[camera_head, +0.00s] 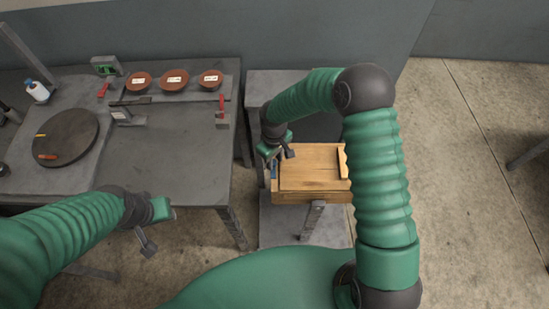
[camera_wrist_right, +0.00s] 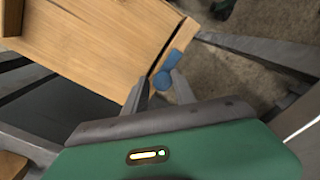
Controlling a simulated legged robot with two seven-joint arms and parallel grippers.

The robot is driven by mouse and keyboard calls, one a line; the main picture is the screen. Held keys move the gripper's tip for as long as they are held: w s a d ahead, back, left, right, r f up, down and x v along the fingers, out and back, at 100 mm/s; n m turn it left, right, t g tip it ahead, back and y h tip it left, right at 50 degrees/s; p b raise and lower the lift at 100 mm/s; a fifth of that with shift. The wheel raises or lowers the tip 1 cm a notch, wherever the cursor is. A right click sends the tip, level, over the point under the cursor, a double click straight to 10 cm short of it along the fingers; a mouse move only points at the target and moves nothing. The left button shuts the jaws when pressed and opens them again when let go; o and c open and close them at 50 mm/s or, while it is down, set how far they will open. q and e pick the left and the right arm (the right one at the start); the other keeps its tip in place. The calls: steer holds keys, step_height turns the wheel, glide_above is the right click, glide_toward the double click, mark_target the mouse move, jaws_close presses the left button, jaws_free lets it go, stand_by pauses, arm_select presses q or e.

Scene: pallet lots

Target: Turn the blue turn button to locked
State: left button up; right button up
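The blue turn button (camera_wrist_right: 164,76) is on the edge of a light wooden box (camera_wrist_right: 95,40), beside a narrow dark gap. It shows as a small blue piece (camera_head: 274,171) at the box's left side in the head view, partly under my right gripper (camera_head: 279,154). In the right wrist view my right gripper (camera_wrist_right: 158,92) has its two fingers apart, with the button between and just beyond the tips. Whether they touch it I cannot tell. My left gripper (camera_head: 160,228) is open and empty, low beside the grey table's front edge.
The wooden box (camera_head: 312,168) rests on a small grey stand. The grey table (camera_head: 175,165) to its left holds a dark round plate (camera_head: 66,134), several brown bowls (camera_head: 174,79), red-handled tools and a white bottle (camera_head: 37,91). The floor at right is mostly clear.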

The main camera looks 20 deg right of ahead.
steer(key=shift+w+a+r, duration=0.1)
steer(key=shift+a, duration=0.3)
jaws_close()
steer(key=shift+d, duration=0.25)
steer(key=shift+w+a+r+n+p, duration=0.1)
steer(key=shift+a+r+n+p, duration=0.1)
steer(key=shift+n+p, duration=0.6)
steer(key=n+p, duration=0.1)
steer(key=n, duration=0.1)
steer(key=shift+d+n, duration=0.1)
steer(key=shift+n, duration=0.2)
steer(key=n+p, duration=0.2)
steer(key=n, duration=0.1)
steer(key=shift+n, duration=0.3)
steer(key=n+p, duration=0.2)
steer(key=n, duration=0.3)
steer(key=shift+w, duration=0.1)
arm_select(q)
steer(key=w+p+v, duration=0.1)
steer(key=v, duration=0.6)
steer(key=shift+w+a+r, duration=0.25)
steer(key=shift+w+r, duration=0.05)
steer(key=shift+r, duration=0.15)
arm_select(e)
steer(key=n, duration=0.5)
steer(key=shift+f, duration=0.1)
